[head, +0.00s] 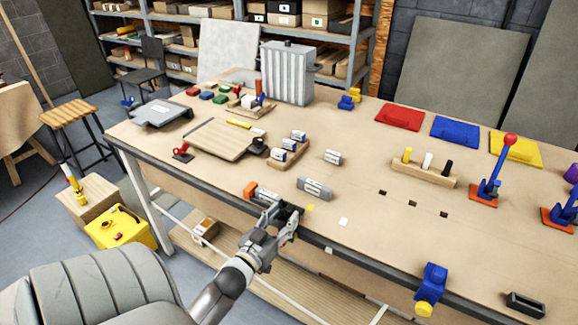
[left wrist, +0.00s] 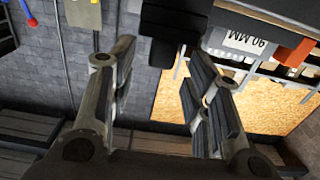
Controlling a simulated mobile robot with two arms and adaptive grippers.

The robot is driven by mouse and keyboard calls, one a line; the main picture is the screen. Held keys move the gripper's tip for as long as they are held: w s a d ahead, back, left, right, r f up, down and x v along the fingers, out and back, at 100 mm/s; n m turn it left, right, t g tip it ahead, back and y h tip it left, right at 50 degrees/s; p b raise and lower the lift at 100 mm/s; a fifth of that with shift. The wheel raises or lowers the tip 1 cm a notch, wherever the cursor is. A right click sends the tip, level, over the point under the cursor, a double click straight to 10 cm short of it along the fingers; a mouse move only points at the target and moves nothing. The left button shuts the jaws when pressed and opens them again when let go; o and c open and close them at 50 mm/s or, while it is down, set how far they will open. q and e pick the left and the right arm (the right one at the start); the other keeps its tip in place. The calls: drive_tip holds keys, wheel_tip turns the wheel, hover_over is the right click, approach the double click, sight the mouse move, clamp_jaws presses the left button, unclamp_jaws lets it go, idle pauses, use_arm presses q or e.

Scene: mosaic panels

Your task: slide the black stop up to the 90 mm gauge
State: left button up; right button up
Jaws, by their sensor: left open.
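The 90 mm gauge (head: 265,196) is a grey block at the front edge of the bench. Its label reads upside down in the left wrist view (left wrist: 245,42). An orange piece (head: 250,190) stands at its left end. A black block, which looks like the stop (left wrist: 176,22), shows at the top of the left wrist view, ahead of the gap between my fingers; a narrow gap seems to part it from the gauge. In the head view my gripper largely hides it. My left gripper (head: 284,213) is open at the bench edge, just right of the gauge. My right gripper is out of view.
Another grey labelled block (head: 314,188) lies close behind my left gripper. A wooden rack with small grey blocks (head: 289,149) and a wooden board (head: 213,139) lie farther back. A blue and yellow piece (head: 430,288) sits on the front edge at right.

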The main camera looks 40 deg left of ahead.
use_arm(q)
drive_tip(key=v, duration=0.7)
drive_tip(key=shift+s, duration=0.35)
